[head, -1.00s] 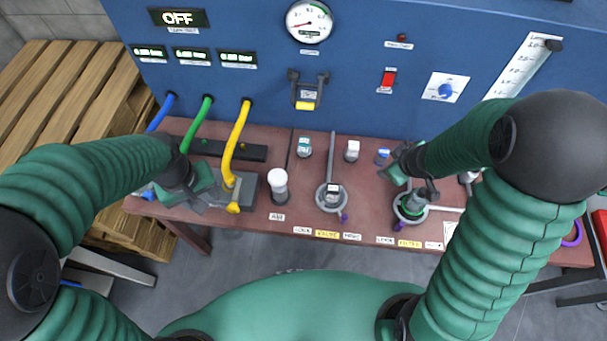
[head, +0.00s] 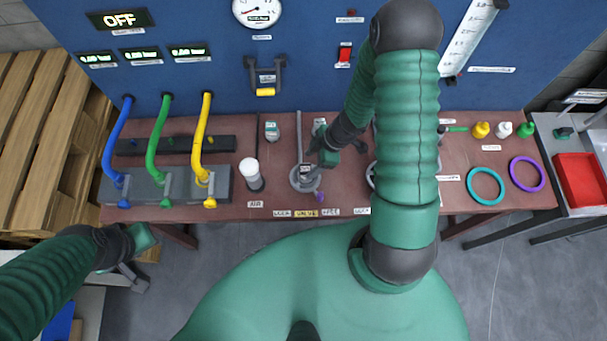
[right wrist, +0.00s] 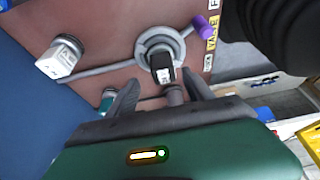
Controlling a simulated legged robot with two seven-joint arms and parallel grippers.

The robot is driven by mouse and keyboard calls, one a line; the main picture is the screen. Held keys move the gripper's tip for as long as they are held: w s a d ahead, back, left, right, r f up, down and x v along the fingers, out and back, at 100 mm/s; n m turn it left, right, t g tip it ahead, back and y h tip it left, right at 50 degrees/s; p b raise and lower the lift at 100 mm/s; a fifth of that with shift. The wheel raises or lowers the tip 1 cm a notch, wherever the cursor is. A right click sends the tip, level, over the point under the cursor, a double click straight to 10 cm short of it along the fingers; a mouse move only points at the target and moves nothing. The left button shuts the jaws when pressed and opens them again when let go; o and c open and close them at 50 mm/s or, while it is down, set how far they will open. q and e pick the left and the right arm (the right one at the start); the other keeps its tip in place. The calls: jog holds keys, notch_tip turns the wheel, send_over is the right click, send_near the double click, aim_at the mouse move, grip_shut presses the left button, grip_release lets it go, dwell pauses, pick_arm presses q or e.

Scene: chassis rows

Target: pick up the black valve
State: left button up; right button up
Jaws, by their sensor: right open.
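The black valve (right wrist: 162,68) shows in the right wrist view as a small black block with a white label face, standing at a grey ring on the brown bench. In the head view the black valve (head: 305,170) is at the middle of the bench, partly covered by my right gripper (head: 318,160). In the right wrist view my right gripper (right wrist: 161,88) is open, its two fingers on either side of the valve's near end. I cannot tell whether they touch it. My left gripper (head: 135,262) hangs off the bench's front left, away from the valve; its jaw opening is unclear.
Blue, green and yellow hoses (head: 207,130) plug into a grey block at left. A white-capped cylinder (head: 250,174) stands left of the valve. A purple-ended rod (right wrist: 205,26) lies near the ring. The blue panel (head: 210,85) rises behind the bench.

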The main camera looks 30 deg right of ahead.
aim_at(309, 168)
jog(key=x, duration=0.1)
jog(key=b+x, duration=0.1)
jog(key=x, duration=0.1)
jog(key=b+x, duration=0.1)
jog(key=shift+s+f, duration=0.2)
jog(key=shift+f, duration=0.15)
jog(key=shift+w+a+f+b, duration=0.1)
jog(key=shift+f+b, duration=0.15)
jog(key=shift+b, duration=0.05)
jog(key=shift+w+a, duration=0.15)
jog(key=shift+a, duration=0.05)
jog(key=shift+a+r, duration=0.1)
jog(key=c, duration=0.3)
grip_shut()
